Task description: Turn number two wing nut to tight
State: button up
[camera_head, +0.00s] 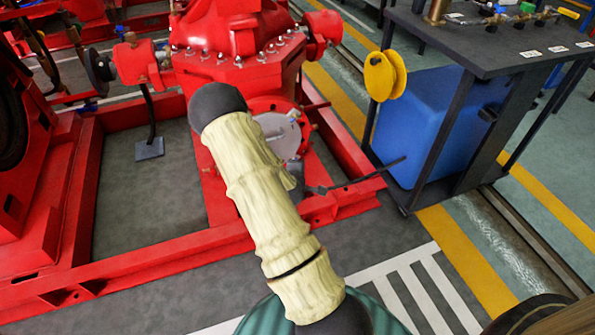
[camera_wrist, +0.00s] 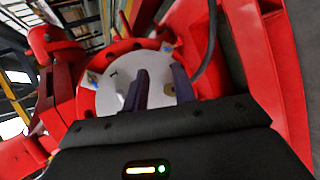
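A pale round cover plate (camera_head: 281,134) sits in a red flange on the red pump housing. It also fills the middle of the wrist view (camera_wrist: 122,84). Small blue wing nuts show at its rim: one in the head view (camera_head: 292,115), one at the upper left in the wrist view (camera_wrist: 92,77) and one at the upper right (camera_wrist: 167,47). I cannot tell which is number two. My gripper (camera_wrist: 161,74) is in front of the plate, its two dark fingers apart and nothing visibly held. In the head view my arm mostly hides the gripper.
A red base frame (camera_head: 165,262) surrounds the pump. A dark hose or cable (camera_wrist: 207,50) runs close to the right finger. A blue tank (camera_head: 428,122) stands under a dark table (camera_head: 490,40) at right, with a yellow reel (camera_head: 385,76) beside it.

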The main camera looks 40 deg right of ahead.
jog(key=s+d+f+n+t+y+b, duration=0.1)
jog(key=d+f+n+t+b, duration=0.1)
jog(key=f+n, duration=0.5)
jog(key=s+d+f+n+t+y+b, duration=0.2)
jog(key=f+n+t+b, duration=0.3)
jog(key=n, duration=1.1)
notch_tip(320, 180, down, 2)
jog(key=shift+s+d+t, duration=0.2)
jog(key=shift+d+t, duration=0.05)
jog(key=shift+t, duration=0.95)
